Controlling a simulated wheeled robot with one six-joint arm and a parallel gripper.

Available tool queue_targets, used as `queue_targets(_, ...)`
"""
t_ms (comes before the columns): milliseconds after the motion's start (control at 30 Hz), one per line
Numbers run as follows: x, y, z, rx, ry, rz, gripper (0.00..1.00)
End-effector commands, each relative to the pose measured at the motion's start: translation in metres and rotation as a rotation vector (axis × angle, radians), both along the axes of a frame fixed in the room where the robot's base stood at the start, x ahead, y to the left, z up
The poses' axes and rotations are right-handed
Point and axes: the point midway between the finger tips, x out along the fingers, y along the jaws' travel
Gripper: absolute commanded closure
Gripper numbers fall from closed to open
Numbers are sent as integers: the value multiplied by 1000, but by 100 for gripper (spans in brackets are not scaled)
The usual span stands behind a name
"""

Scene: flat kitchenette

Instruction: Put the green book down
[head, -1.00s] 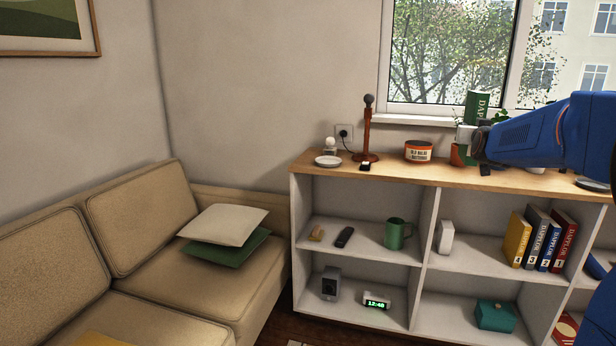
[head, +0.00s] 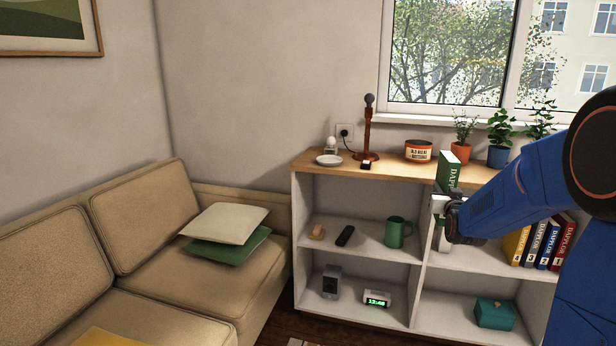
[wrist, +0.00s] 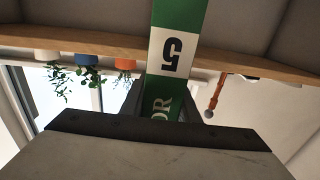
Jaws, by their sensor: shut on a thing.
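The green book (head: 448,171) is upright in my gripper (head: 440,207), in front of the shelf unit's wooden top edge. Its spine faces the camera and carries white lettering. In the wrist view the book (wrist: 180,17) shows a green spine with a white band and the number 5, held between the two dark fingers (wrist: 165,105). My gripper is shut on it. The gripper and arm hide part of the shelf behind. I cannot tell the exact gap between book and shelf.
Below are a green mug (head: 395,232), several numbered books (head: 540,243) and a teal box (head: 494,314). A sofa (head: 140,225) stands left.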

Motion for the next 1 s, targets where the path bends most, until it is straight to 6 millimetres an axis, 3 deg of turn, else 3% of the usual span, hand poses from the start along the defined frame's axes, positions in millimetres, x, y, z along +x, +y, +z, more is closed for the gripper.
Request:
queue_targets(33,-1,7,-24,1,7,11,100)
queue_targets(100,-3,17,-51,0,6,25,100)
queue_targets(300,-8,39,-117,0,4,56,100)
queue_targets(600,-14,65,-196,0,3,95,100)
queue_targets(1000,-20,95,-285,0,2,140,100)
